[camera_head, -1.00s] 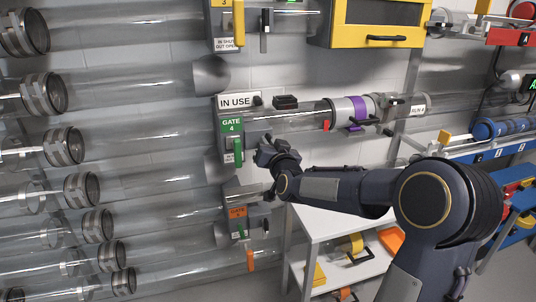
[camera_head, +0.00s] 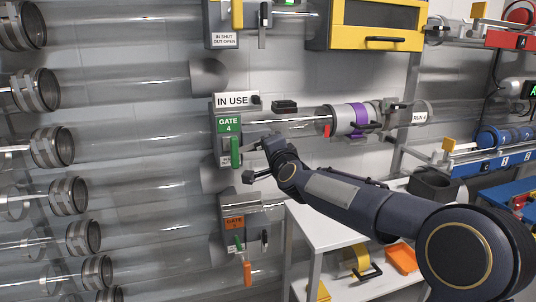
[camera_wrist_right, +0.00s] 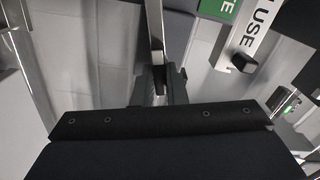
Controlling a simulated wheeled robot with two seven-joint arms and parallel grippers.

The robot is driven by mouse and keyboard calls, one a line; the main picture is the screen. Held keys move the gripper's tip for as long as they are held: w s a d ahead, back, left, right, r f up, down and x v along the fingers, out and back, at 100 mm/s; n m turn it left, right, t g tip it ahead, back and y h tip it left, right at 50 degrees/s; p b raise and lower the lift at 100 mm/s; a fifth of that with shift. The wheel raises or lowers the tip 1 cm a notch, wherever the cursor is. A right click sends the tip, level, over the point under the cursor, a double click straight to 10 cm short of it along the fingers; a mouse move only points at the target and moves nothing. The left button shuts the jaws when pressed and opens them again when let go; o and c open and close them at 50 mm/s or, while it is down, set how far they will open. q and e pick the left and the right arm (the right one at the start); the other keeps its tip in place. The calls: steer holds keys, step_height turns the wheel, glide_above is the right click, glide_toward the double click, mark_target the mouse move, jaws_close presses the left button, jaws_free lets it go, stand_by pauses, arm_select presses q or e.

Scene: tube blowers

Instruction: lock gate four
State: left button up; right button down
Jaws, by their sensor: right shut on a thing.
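Gate 4 is a grey box with a green GATE 4 label (camera_head: 229,124) and a white IN USE sign (camera_head: 234,100) above it. Its green handle (camera_head: 235,152) hangs straight down on the box front. My right gripper (camera_head: 259,160) is just right of that handle and hides part of the gate's right side. In the wrist view, my right gripper (camera_wrist_right: 158,84) is shut on a narrow metal lever (camera_wrist_right: 155,28) running up between the fingers. The lever's gripped end is hidden. The green label (camera_wrist_right: 218,7) shows there at the top edge. My left gripper is out of view.
Clear tubes run behind the gate. A clear tube with a purple band (camera_head: 360,118) extends to its right. A white table (camera_head: 318,226) stands under my right arm.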

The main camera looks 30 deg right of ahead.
steer(key=shift+f+m+b, duration=0.1)
steer(key=shift+m+b, duration=0.65)
steer(key=shift+m, duration=0.85)
steer(key=c, duration=1.5)
jaws_free()
steer(key=shift+o, duration=0.2)
steer(key=v, duration=0.7)
steer(key=shift+s, duration=0.4)
